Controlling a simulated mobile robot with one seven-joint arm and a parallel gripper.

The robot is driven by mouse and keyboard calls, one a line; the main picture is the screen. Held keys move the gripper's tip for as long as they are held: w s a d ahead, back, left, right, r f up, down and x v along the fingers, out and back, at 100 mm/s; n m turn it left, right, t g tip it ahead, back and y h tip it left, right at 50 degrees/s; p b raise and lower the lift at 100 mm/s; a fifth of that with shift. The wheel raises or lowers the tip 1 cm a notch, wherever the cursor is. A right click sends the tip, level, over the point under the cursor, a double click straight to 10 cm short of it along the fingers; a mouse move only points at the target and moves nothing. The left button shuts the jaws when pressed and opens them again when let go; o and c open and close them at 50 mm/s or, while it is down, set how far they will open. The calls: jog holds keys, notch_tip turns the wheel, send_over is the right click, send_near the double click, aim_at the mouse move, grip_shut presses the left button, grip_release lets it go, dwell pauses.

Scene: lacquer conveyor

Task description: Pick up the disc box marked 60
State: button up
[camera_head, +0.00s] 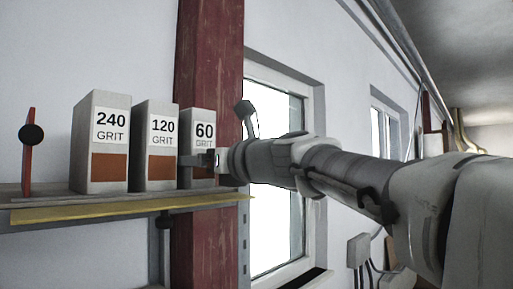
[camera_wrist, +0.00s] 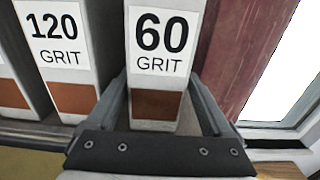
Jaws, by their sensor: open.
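The disc box marked 60 (camera_head: 203,124) is a grey upright box with a white label and an orange-brown square. It stands at the right end of the shelf row in the head view. In the wrist view the box (camera_wrist: 162,42) stands between the fingers of my gripper (camera_wrist: 162,95). My gripper (camera_head: 212,160) is open, with one finger on each side of the box's lower front. The left finger is in the narrow space beside the 120 box. I cannot tell whether either finger touches the box. My gripper hides part of the box in the head view.
The 120 box (camera_head: 158,127) stands close to the left, with the 240 box (camera_head: 108,122) beyond it. A black disc on a red stand (camera_head: 31,133) is at the far left. The shelf (camera_head: 60,202) has a yellow front edge. A red post (camera_head: 208,60) rises behind; a window (camera_head: 277,215) is right.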

jog(key=shift+f+p+x, duration=0.2)
jog(key=shift+p+x, duration=0.55)
jog(key=shift+x, duration=1.9)
jog(key=shift+s, duration=0.15)
jog(key=c, duration=1.3)
grip_shut()
jog(key=shift+r, duration=0.15)
